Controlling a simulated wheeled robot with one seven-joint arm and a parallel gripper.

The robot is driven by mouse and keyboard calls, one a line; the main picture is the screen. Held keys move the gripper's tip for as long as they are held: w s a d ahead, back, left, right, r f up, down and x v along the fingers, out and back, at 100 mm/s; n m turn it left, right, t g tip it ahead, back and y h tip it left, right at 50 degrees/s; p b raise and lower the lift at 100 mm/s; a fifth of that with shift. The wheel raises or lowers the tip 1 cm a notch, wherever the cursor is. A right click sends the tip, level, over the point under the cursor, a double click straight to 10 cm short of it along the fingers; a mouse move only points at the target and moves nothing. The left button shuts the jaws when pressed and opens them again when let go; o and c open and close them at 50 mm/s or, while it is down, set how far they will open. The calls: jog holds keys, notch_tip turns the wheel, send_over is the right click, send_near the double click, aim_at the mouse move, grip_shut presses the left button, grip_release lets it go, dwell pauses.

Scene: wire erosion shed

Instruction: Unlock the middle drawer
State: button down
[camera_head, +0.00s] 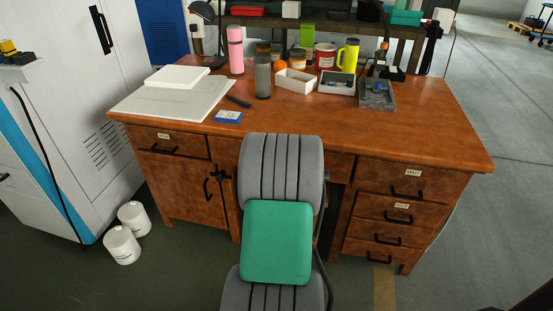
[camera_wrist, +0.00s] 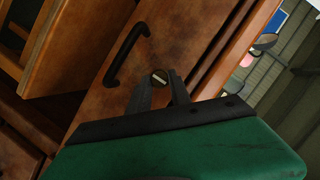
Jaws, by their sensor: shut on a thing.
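In the wrist view my gripper (camera_wrist: 164,92) has its two dark fingers closed around a small round metal lock piece (camera_wrist: 159,76) with a bright slot. The lock piece is at a brown wooden front (camera_wrist: 180,35), beside a black bar handle (camera_wrist: 127,54). I cannot tell whether it is a key head or the lock itself. In the head view my grey and green arm covers the desk's middle front, and my gripper is hidden. Part of the middle drawer front (camera_head: 340,166) shows right of the arm. At the right are several stacked drawers with black handles, including the top right drawer (camera_head: 385,178).
The wooden desk (camera_head: 420,135) carries bottles, boxes, a blue packet (camera_head: 228,117) and a white board (camera_head: 180,98). A left drawer (camera_head: 175,142) sits above a cabinet door. Two white tubs (camera_head: 121,245) stand on the floor. Floor at the right is open.

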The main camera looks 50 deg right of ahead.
jog(key=c, duration=1.2)
grip_release()
jog(key=p+v, duration=0.1)
jog(key=v, duration=0.6)
jog(key=shift+s+a+r+p, duration=0.1)
jog(key=shift+s+a+p, duration=0.2)
